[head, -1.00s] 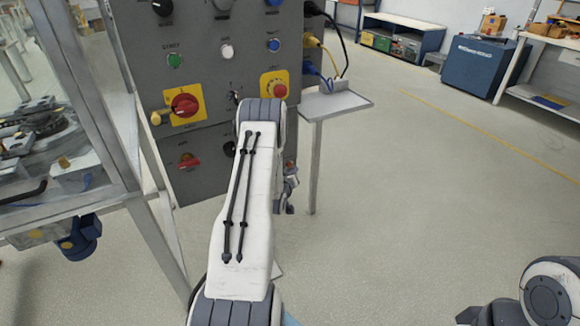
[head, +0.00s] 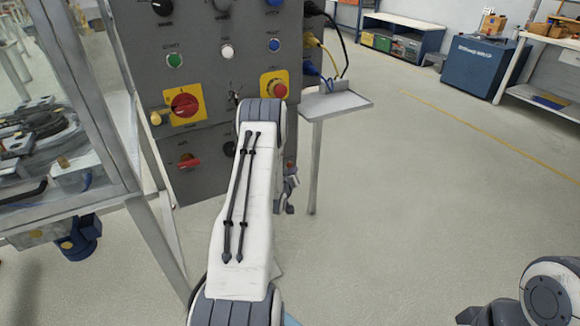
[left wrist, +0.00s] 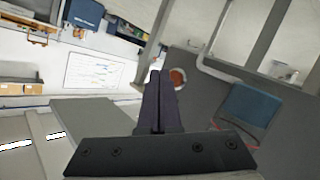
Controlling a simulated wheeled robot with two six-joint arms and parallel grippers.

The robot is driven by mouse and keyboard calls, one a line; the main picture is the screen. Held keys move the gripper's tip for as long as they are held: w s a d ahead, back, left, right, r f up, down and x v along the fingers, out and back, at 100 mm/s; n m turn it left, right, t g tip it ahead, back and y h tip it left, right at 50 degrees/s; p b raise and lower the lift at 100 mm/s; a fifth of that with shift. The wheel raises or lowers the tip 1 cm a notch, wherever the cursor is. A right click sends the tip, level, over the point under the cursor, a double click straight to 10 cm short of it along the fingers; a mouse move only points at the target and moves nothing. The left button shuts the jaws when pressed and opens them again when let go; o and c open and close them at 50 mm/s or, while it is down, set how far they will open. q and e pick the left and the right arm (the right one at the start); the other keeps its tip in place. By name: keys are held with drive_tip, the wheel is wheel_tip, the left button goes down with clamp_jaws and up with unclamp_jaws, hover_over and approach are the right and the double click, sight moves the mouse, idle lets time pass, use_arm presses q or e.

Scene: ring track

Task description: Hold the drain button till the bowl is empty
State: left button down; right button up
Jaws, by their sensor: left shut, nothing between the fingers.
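My left gripper (left wrist: 156,76) is shut and empty in the left wrist view. Its dark fingertips are close beside a round red-orange button (left wrist: 178,77) on a grey surface. I cannot tell whether they touch it. In the head view my left forearm covers the lower middle of the grey control panel (head: 212,90), and the fingertips are hidden. The panel also has a green button (head: 175,61), a white button (head: 227,52) and a red button on a yellow plate (head: 274,87). I cannot make out which label says drain. No bowl is clearly recognisable.
A glazed, metal-framed enclosure (head: 84,75) with machinery inside stands at the left. A small grey shelf (head: 336,103) on a post is right of the panel, with cables above it. The floor to the right is open as far as a blue cabinet (head: 478,66) and benches.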

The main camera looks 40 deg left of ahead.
use_arm(q)
drive_tip(key=shift+w+a, duration=0.2)
drive_tip(key=shift+a, duration=0.2)
drive_tip(key=shift+w+a+b, duration=0.15)
drive_tip(key=shift+a+b, duration=0.2)
drive_tip(key=shift+a, duration=0.05)
idle(1.8)
drive_tip(key=shift+d, duration=0.1)
idle(1.5)
drive_tip(key=shift+s+d, duration=0.35)
drive_tip(key=shift+d, duration=0.35)
drive_tip(key=shift+d, duration=0.1)
drive_tip(key=d, duration=0.1)
drive_tip(key=s+d, duration=0.1)
drive_tip(key=d, duration=0.1)
drive_tip(key=s+d+p, duration=0.1)
drive_tip(key=shift+d, duration=0.2)
idle(0.3)
